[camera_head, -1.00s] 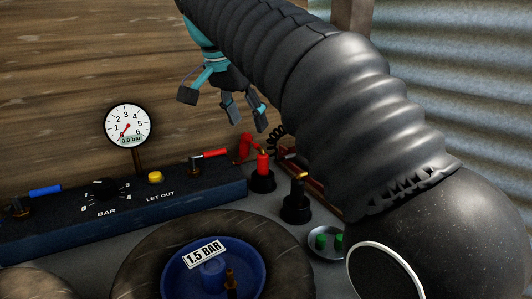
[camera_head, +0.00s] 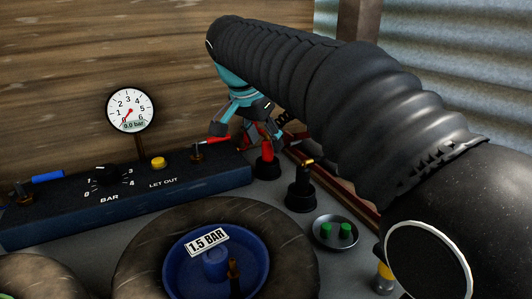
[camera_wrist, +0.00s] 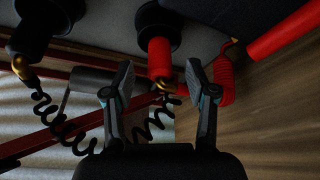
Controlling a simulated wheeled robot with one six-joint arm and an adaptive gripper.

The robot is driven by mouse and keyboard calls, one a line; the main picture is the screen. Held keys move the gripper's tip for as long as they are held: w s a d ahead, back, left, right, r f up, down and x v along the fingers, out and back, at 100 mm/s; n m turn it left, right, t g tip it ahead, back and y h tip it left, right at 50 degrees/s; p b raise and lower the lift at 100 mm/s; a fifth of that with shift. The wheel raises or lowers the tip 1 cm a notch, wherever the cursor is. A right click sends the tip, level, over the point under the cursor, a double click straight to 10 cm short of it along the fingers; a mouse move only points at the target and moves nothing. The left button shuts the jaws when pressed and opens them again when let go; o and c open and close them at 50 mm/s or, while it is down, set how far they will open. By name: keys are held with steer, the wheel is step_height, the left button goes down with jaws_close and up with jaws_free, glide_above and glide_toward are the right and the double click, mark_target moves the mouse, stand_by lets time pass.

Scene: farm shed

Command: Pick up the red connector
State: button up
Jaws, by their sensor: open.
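The red connector (camera_head: 267,154) is a red upright cylinder in a black base, standing on the bench behind the tyre. In the wrist view the red connector (camera_wrist: 160,58) has a brass tip and shows between and beyond the two fingertips. My gripper (camera_head: 246,128) is open and empty just above it in the head view. In the wrist view my gripper (camera_wrist: 160,82) has its fingers spread to either side of the red part; I see no contact. My gripper partly hides the connector's top in the head view.
A black connector (camera_head: 301,185) stands close to its right. A dark blue control box (camera_head: 130,195) with a red lever (camera_head: 212,141) is to the left. A red coiled hose (camera_wrist: 225,82) lies near the right finger. A tyre (camera_head: 150,245) and a dish (camera_head: 335,232) are in front.

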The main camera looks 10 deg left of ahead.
mark_target(265, 142)
steer(key=shift+x, duration=1.6)
jaws_close()
steer(key=shift+r, duration=5.05)
